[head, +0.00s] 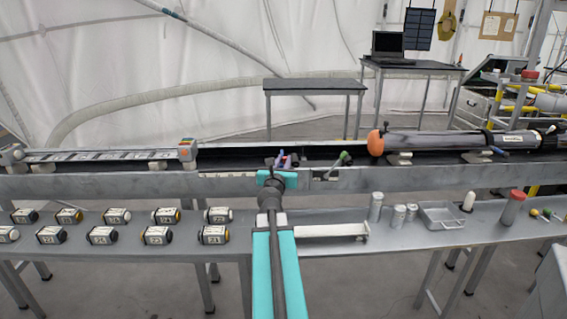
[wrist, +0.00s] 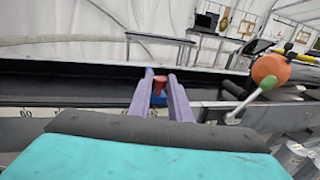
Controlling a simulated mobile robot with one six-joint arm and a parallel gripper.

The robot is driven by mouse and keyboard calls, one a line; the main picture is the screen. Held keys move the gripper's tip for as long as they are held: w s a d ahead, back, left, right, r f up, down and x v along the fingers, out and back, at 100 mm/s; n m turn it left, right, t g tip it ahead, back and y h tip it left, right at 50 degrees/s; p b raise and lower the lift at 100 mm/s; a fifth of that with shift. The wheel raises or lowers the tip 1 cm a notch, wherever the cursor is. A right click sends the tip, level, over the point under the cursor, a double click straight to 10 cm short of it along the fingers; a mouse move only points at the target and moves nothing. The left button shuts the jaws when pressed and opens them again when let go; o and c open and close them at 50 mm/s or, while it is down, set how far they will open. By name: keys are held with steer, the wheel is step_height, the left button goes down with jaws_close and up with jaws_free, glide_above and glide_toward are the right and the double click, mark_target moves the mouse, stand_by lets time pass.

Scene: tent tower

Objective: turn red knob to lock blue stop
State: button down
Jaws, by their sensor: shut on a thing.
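The red knob (wrist: 159,86) shows between the two purple-grey fingers of my gripper (wrist: 160,76) in the wrist view. My gripper is shut on the knob. The blue stop (wrist: 158,99) shows just below the knob, partly hidden by the fingers. In the head view my gripper (head: 284,159) is over the long grey rail (head: 120,185), and the knob and stop are too small and covered to make out well. I cannot tell how far the knob is turned.
A green-tipped lever (head: 343,158) stands just right of my gripper, also visible with a white handle in the wrist view (wrist: 240,108). An orange-ended tube (head: 375,143) lies farther right. Labelled blocks (head: 103,236) and metal cans (head: 376,206) stand on the front bench.

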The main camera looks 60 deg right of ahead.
steer(key=c, duration=1.6)
jaws_free()
steer(key=shift+c, duration=0.2)
steer(key=shift+a, duration=0.1)
